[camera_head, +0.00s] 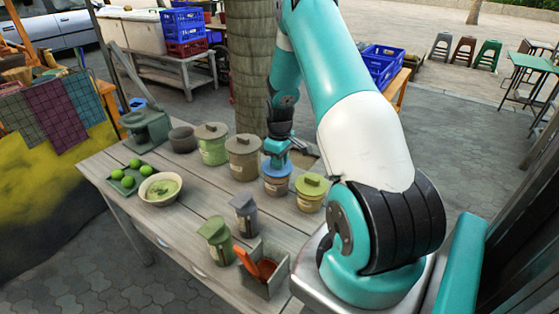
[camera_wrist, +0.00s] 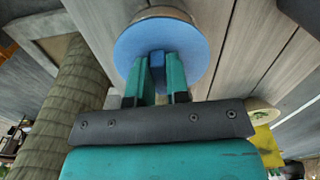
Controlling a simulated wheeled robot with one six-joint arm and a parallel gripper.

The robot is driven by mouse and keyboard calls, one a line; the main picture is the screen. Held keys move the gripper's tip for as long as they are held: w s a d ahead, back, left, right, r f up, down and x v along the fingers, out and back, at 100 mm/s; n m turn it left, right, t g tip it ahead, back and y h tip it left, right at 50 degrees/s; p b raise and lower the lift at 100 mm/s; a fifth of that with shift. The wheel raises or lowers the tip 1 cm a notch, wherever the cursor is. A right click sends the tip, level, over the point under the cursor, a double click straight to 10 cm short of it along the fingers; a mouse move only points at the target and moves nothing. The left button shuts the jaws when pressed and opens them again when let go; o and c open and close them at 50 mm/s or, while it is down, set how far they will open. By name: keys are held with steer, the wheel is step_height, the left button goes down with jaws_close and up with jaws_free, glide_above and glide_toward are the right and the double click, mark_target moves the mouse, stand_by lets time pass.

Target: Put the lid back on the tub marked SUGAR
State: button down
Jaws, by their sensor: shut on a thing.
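My gripper (camera_head: 277,157) is shut on the knob of a round blue lid (camera_head: 277,169), at the right of the table's row of tubs. In the wrist view the two teal fingers (camera_wrist: 161,70) close on the lid's blue knob, and the flat blue lid (camera_wrist: 130,45) spreads out around it. The lid is at the mouth of a tan round tub (camera_head: 277,187). I cannot tell whether it is fully seated or slightly above the rim. The label on this tub is too small to read, so I cannot tell if it says SUGAR.
In front are a grey canister (camera_head: 243,213), a green canister (camera_head: 216,240) and a box (camera_head: 274,286) with an orange scoop. A bowl (camera_head: 160,190) stands left.

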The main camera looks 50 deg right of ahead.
stand_by(0.4)
steer(key=c, duration=0.5)
jaws_free()
steer(key=shift+c, duration=0.2)
steer(key=shift+r+p, duration=2.65)
steer(key=shift+r, duration=0.85)
jaws_close()
